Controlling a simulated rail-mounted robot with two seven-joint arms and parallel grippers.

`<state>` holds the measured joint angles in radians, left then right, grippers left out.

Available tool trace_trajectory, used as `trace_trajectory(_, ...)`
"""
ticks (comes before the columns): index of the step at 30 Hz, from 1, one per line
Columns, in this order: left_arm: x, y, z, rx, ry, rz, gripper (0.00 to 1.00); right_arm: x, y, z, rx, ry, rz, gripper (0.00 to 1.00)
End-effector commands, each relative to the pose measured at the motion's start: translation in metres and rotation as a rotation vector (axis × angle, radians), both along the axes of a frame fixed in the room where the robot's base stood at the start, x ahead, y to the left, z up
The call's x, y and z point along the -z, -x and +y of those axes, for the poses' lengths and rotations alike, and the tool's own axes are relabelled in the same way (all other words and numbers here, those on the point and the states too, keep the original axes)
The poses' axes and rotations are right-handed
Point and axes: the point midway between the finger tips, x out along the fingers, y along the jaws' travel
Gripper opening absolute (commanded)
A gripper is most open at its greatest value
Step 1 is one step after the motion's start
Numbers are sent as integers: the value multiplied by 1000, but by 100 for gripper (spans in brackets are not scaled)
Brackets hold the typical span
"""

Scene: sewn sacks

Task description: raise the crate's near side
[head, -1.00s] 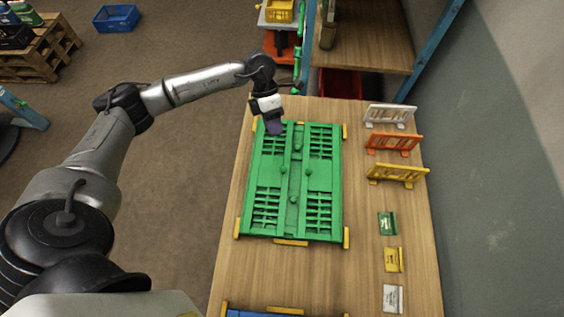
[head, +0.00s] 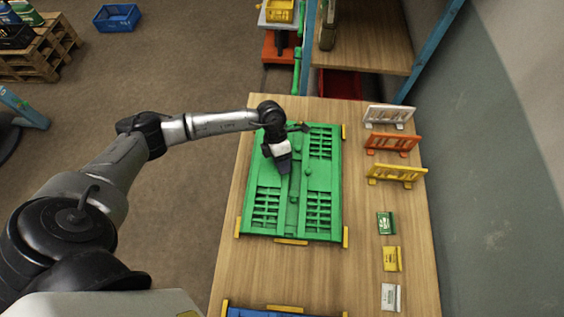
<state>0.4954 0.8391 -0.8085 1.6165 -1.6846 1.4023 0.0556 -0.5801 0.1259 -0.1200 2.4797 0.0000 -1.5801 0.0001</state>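The green crate (head: 263,221) lies folded flat on the wooden table, its side panels down inside its frame. Yellow corner and edge pieces sit around it on the table. My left gripper (head: 284,170) points down over the far left part of the crate, near its middle ridge. Its fingers are too small and dark to show whether they are open or shut, and I cannot tell whether they touch the crate. The crate's near side (head: 292,238) lies low, clear of the gripper. My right gripper is not in view.
White (head: 389,116), orange (head: 393,143) and yellow (head: 397,174) small racks stand along the table's right side. Green (head: 386,223), yellow (head: 392,259) and white (head: 391,297) packets lie nearer. A blue crate edge (head: 262,313) shows at the bottom. Bare table lies between the crates.

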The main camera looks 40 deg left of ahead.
Motion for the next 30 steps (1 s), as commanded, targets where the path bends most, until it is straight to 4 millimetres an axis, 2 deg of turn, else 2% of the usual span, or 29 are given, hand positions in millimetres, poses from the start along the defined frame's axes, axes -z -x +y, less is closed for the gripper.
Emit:
trace_trajectory(10, 2, 0, -1, 0, 0, 0, 31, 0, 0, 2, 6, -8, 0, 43)
trace_trajectory(20, 2, 0, -1, -1, 0, -1, 0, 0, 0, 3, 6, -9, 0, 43)
trace_trajectory(30, 2, 0, -1, 0, 2, -2, 0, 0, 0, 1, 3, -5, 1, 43)
